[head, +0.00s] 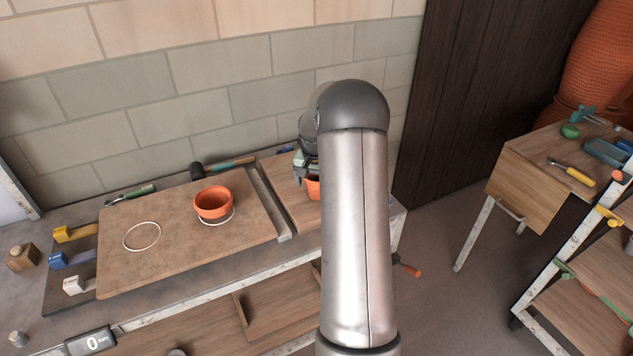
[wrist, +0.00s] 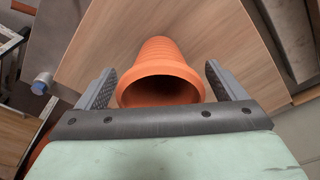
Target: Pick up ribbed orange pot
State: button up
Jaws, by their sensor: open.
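The ribbed orange pot (wrist: 158,58) is between the two jaws of my gripper (wrist: 160,84) in the wrist view, with its wide mouth towards the camera. My gripper is open, with a gap visible between each jaw and the pot. In the head view only a slice of an orange pot (head: 314,188) shows on the wooden surface beside my arm, which hides the rest. My gripper (head: 302,166) is partly hidden behind my arm there, just above that pot.
Another orange pot (head: 213,202) stands on the brown board (head: 165,262) at a white ring. An empty white ring (head: 142,236) lies left of it. A metal bar (head: 268,205) borders the board's right side. A hammer (head: 225,165) lies behind, near the wall.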

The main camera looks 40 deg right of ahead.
jog(key=shift+w+f, duration=0.1)
jog(key=shift+f, duration=0.55)
jog(key=c, duration=1.1)
jog(key=shift+c, duration=0.2)
